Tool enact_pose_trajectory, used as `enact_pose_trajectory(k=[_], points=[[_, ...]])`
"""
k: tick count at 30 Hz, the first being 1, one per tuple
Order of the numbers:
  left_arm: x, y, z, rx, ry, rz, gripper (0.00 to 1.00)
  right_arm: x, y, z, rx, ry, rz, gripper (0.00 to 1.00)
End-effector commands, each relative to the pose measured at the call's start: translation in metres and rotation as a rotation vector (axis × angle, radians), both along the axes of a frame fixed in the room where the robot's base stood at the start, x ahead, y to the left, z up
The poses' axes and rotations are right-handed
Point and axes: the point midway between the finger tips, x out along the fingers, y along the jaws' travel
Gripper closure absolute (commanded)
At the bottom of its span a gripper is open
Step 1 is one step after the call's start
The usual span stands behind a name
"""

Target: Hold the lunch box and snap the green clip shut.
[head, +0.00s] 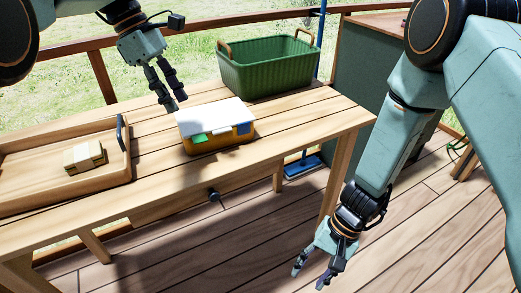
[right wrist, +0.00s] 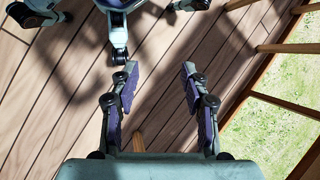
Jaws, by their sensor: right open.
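The lunch box (head: 215,130) has a white lid and an orange-yellow body and sits on the wooden table. The green clip (head: 199,138) is on its front side, left of a blue clip (head: 243,128); it looks tilted outward. My left gripper (head: 172,103) is above the table just left of the lunch box, pointing down, apart from it; its fingers look close together and I cannot tell whether they are open. My right gripper (head: 310,278) hangs low over the deck, right of the table, open and empty; its spread fingers also show in the right wrist view (right wrist: 157,75).
A green basket (head: 265,72) with wooden handles stands behind the lunch box. A wooden tray (head: 125,165) at the left holds a light block (head: 84,157). A dark knob (head: 214,195) sticks out from the table's front. Tabletop right of the lunch box is clear.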

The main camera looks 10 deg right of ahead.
Motion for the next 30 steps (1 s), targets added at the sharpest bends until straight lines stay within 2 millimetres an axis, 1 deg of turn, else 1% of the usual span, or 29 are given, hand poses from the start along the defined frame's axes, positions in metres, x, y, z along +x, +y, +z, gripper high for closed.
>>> enact_pose_trajectory(k=[1,3,5,6,8,9,11,12,14,15,18,21,22,24,26,30], points=[[0.0,0.0,0.0,0.0,0.0,0.0,0.62,0.023,0.009,0.011,0.063,-0.027,-0.042,0.54],[0.001,0.0,0.0,0.0,0.0,0.0,0.62,0.052,0.023,0.028,0.154,-0.059,-0.096,0.54],[0.001,0.0,0.0,0.0,0.0,0.0,0.62,0.076,0.034,0.044,0.229,-0.087,-0.142,0.54],[0.001,0.0,0.0,0.0,0.0,0.0,0.62,0.092,0.04,0.055,0.279,-0.107,-0.17,0.54],[0.001,0.0,0.0,0.0,0.0,0.0,0.62,0.115,0.048,0.073,0.354,-0.139,-0.21,0.54],[0.001,0.0,0.0,0.0,0.0,0.0,0.62,0.13,0.053,0.086,0.405,-0.161,-0.234,0.54],[0.001,0.0,0.0,0.0,0.0,0.0,0.62,0.152,0.059,0.106,0.479,-0.198,-0.267,0.54],[0.001,0.0,0.0,0.0,0.0,0.0,0.62,0.166,0.063,0.12,0.529,-0.223,-0.286,0.54],[0.001,0.0,0.0,0.0,0.0,0.0,0.62,0.186,0.066,0.141,0.602,-0.262,-0.311,0.54],[0.001,0.0,0.0,0.0,0.0,0.001,0.62,0.197,0.068,0.155,0.647,-0.287,-0.323,0.54],[0.001,0.0,0.0,0.0,0.0,0.0,0.62,0.221,0.071,0.187,0.745,-0.341,-0.349,0.54],[0.001,0.0,0.0,0.0,0.0,0.0,0.62,0.238,0.073,0.21,0.821,-0.365,-0.372,0.54],[0.001,0.0,0.0,0.0,0.0,0.0,0.62,0.241,0.074,0.215,0.838,-0.368,-0.377,0.54],[0.001,0.0,0.0,0.0,0.0,0.0,0.62,0.247,0.076,0.223,0.869,-0.367,-0.388,0.54],[0.001,0.0,0.0,0.0,0.0,0.0,0.62,0.25,0.077,0.227,0.885,-0.364,-0.393,0.54],[0.001,0.0,0.0,0.0,0.0,0.0,0.62,0.255,0.087,0.228,0.894,-0.361,-0.397,0.54]])
